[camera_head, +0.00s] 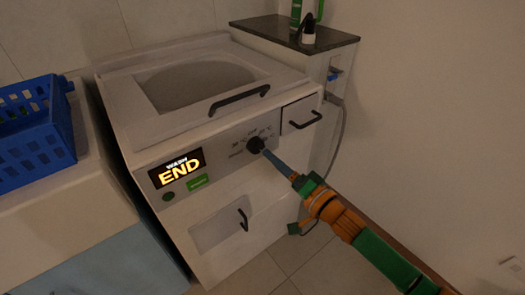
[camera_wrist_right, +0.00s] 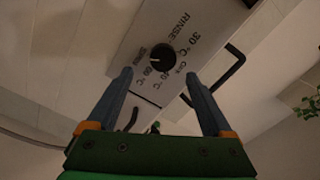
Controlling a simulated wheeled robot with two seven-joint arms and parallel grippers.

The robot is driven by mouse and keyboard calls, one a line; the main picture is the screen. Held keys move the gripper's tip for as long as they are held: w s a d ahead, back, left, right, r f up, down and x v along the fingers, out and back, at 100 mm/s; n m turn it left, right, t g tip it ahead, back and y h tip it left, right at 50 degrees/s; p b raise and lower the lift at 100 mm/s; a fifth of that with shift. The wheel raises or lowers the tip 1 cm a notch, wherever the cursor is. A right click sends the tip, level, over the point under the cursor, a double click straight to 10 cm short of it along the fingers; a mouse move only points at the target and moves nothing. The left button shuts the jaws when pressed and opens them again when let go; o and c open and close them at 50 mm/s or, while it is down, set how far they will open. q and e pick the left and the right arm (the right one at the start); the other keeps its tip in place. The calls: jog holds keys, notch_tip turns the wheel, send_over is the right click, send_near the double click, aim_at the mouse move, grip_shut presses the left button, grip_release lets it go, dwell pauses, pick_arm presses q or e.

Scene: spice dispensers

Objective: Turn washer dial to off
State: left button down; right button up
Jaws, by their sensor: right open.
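The washer (camera_head: 205,215) is a white machine with a control panel on its front. Its display (camera_head: 178,171) reads "WASH END" in lit letters. The dark round dial (camera_head: 255,145) sits on the right part of the panel. In the right wrist view the dial (camera_wrist_right: 160,58) has a pale pointer mark on its left side, with temperature and "RINSE" labels around it. My right gripper (camera_head: 265,153) has its fingertips near the dial. In the wrist view the gripper (camera_wrist_right: 160,78) is open, its two blue fingers apart with nothing between them. My left gripper does not show.
A blue basket (camera_head: 32,135) stands on the counter at the left. Black handles (camera_head: 240,99) stick out from the washer lid, a drawer (camera_head: 302,118) and a lower door (camera_head: 218,227). A dark shelf (camera_head: 270,27) with bottles stands behind at the right. The floor at the front right is clear.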

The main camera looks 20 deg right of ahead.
aim_at(258, 148)
jog(key=x, duration=0.6)
jog(key=shift+a+r, duration=0.1)
jog(key=shift+a, duration=0.15)
jog(key=shift+s, duration=0.1)
grip_shut()
